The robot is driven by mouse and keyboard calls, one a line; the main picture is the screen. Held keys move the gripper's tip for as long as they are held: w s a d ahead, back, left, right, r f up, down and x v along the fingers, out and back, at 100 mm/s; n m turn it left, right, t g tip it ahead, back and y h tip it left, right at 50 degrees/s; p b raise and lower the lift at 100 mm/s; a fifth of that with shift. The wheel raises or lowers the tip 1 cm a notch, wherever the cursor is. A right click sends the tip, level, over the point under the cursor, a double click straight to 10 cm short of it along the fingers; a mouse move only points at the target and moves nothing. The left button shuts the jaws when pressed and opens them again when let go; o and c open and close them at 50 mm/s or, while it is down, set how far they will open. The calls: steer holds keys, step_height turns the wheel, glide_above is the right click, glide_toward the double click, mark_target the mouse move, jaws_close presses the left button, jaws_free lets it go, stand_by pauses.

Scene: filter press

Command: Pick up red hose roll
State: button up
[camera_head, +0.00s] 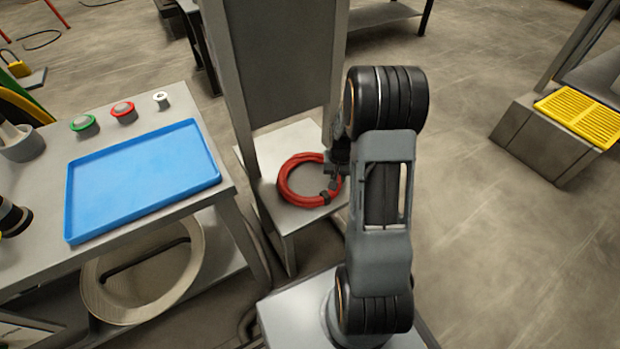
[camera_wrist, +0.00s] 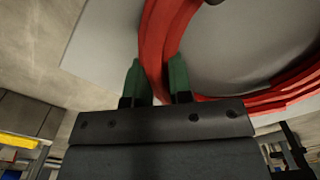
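The red hose roll (camera_head: 284,181) lies flat as a ring on a low light-grey stand (camera_head: 268,150), with a dark band at its front right. My gripper (camera_head: 338,170) is at the right side of the ring, partly hidden by my arm. In the wrist view the two green fingers of my gripper (camera_wrist: 158,82) stand on either side of one stretch of the red hose roll (camera_wrist: 157,45). The hose fills the narrow gap between them. Whether the fingers press on it cannot be told.
To the left, a table holds a blue tray (camera_head: 140,180), a green button (camera_head: 84,123) and a red button (camera_head: 123,110). A yellow grate (camera_head: 578,116) is at the right. Floor between is clear.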

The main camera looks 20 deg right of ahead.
jaws_close()
steer(key=shift+r, duration=0.1)
